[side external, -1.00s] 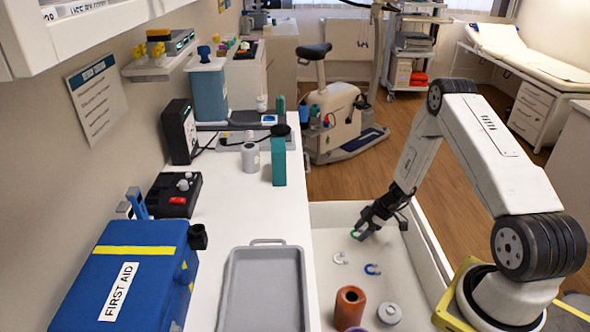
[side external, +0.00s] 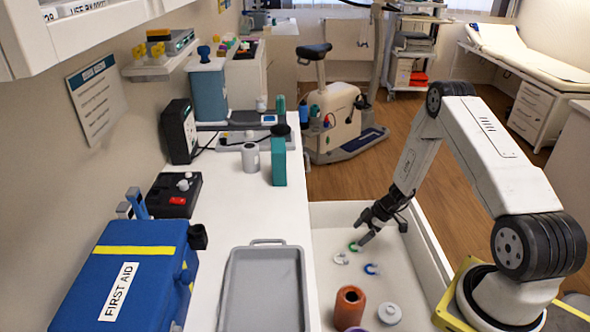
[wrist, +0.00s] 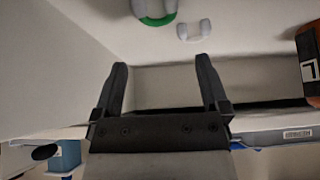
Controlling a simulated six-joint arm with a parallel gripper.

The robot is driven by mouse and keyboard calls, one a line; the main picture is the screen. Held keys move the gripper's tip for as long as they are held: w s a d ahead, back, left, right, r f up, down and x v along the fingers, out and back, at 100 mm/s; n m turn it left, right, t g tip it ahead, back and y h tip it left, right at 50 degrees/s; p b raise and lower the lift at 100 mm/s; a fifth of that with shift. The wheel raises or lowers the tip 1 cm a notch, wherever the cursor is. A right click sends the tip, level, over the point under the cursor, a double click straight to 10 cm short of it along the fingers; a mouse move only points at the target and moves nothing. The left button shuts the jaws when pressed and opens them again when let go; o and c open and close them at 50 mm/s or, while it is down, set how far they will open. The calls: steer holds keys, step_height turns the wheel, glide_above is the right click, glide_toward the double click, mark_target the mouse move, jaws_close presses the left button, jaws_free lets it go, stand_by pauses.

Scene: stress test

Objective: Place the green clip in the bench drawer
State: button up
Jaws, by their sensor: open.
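The green clip (side external: 354,246) lies on the floor of the open white bench drawer (side external: 425,250), near a white clip (side external: 341,258) and a blue clip (side external: 372,268). My gripper (side external: 363,238) is over the drawer, just behind and above the green clip. In the wrist view my gripper (wrist: 160,66) is open with nothing between its fingers. The green clip (wrist: 155,19) shows there at the top edge, partly cut off and beyond the fingertips, with a pale clip (wrist: 194,31) to its right.
An orange-brown cylinder (side external: 349,308) and a round grey-white lidded thing (side external: 389,313) stand in the drawer's near part. A grey tray (side external: 262,290) and a blue first aid box (side external: 130,275) are on the bench to the left. The drawer floor right of the clips is clear.

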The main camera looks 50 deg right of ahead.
steer(key=shift+r, duration=0.65)
steer(key=v, duration=1.2)
steer(key=shift+a, duration=0.1)
steer(key=s+a+r+m+h, duration=0.1)
steer(key=a+r+m, duration=0.2)
steer(key=a, duration=0.6)
steer(key=s+a+r+m+g+h, duration=0.1)
steer(key=s+a+r+m+h, duration=0.1)
steer(key=a+r, duration=0.5)
steer(key=s+a+r+m+g+h, duration=0.1)
steer(key=a+r+m, duration=0.3)
steer(key=a, duration=0.6)
steer(key=shift+s+a+r+h, duration=0.35)
steer(key=shift+s+r+h, duration=0.05)
steer(key=shift+r, duration=0.2)
